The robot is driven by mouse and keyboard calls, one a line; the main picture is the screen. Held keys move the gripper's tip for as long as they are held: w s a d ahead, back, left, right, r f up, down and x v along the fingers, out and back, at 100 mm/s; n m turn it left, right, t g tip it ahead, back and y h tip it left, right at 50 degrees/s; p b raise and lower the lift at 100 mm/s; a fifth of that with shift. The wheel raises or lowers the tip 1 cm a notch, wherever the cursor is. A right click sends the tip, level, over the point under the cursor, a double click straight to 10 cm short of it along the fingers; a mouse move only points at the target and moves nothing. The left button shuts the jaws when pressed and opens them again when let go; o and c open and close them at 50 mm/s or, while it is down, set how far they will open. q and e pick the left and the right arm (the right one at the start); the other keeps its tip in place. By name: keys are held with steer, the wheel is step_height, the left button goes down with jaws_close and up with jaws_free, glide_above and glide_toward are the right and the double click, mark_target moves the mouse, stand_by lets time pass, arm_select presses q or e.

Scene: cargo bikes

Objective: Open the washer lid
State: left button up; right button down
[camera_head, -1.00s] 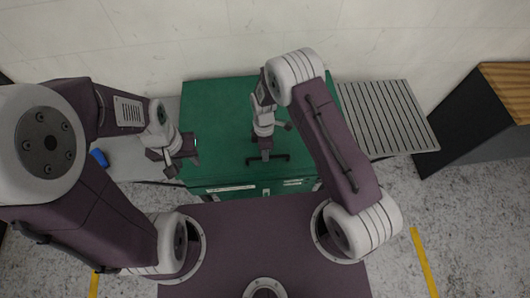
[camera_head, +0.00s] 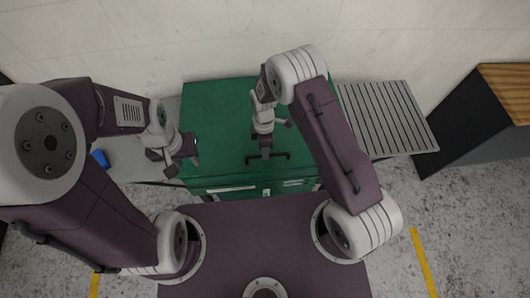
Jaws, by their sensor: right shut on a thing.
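The washer (camera_head: 220,118) is a green box in the middle of the head view, its green lid on top facing me. A dark bar handle (camera_head: 281,156) runs along the lid near its front edge. My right gripper (camera_head: 266,153) is at the handle, shut on its middle. My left gripper (camera_head: 172,164) is at the washer's left edge, away from the handle. Its fingers look apart, with nothing seen between them. The lid looks down or nearly so; a small gap cannot be told from here.
A grey slatted shelf (camera_head: 388,115) adjoins the washer on the right. A grey surface with a blue object (camera_head: 100,158) lies to the left. A dark cabinet with a wooden top (camera_head: 508,90) stands at far right. A pale wall (camera_head: 200,35) is behind.

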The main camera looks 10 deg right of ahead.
steer(key=w+r+p, duration=0.4)
steer(key=w+r, duration=0.1)
steer(key=r, duration=0.6)
steer(key=w+r+p, duration=0.5)
steer(key=w+r, duration=0.1)
steer(key=r, duration=0.5)
steer(key=shift+r, duration=0.3)
steer(key=c, duration=1.5)
jaws_free()
steer(key=shift+f, duration=0.1)
steer(key=shift+o, duration=0.2)
steer(key=shift+w+f, duration=0.3)
steer(key=shift+w, duration=0.55)
steer(key=shift+s+r, duration=0.15)
steer(key=shift+s, duration=0.1)
